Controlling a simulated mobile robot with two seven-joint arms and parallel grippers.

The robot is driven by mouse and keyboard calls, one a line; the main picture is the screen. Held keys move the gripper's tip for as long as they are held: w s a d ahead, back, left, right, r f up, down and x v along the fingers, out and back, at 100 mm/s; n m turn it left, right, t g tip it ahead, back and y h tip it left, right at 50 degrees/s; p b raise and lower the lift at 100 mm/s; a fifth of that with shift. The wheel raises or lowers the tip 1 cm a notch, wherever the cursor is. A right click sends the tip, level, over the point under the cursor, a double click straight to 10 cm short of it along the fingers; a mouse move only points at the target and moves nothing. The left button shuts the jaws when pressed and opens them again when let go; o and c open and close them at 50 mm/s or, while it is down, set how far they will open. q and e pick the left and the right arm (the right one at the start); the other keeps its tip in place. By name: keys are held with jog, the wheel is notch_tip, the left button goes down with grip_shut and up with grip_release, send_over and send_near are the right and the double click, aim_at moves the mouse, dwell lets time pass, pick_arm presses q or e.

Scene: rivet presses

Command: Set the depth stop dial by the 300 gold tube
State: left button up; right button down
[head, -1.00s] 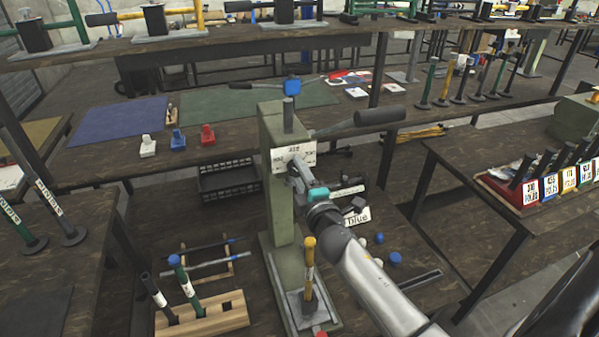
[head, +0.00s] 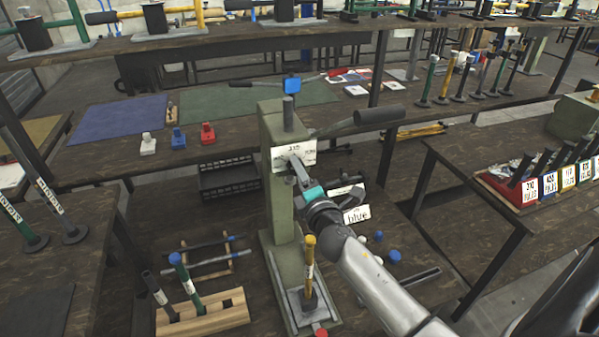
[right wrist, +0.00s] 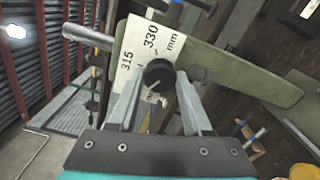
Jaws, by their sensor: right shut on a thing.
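The depth stop dial shows as a white plate (head: 303,152) on the upper front of the green press (head: 285,225). In the right wrist view the plate (right wrist: 147,50) reads 315 and 330 mm, and a round black knob (right wrist: 159,75) stands in front of it. My right gripper (head: 297,172) is shut on this knob; its fingers (right wrist: 160,85) are on either side of it. The dial's pointer is hidden. A gold-topped tube (head: 309,262) stands upright on the press base; its label is unreadable here. My left gripper is out of view.
A wooden rack (head: 205,313) with a green, blue-topped tube (head: 185,275) and a dark tube stands left of the press base. The press lever (head: 375,116) sticks out to the right above my arm. Blue caps (head: 394,256) lie right of my arm.

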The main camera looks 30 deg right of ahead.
jog(key=shift+c, duration=1.6)
grip_release()
jog(key=b+v, duration=0.1)
jog(key=v, duration=1.4)
jog(key=shift+s, duration=0.2)
jog(key=shift+f, duration=0.1)
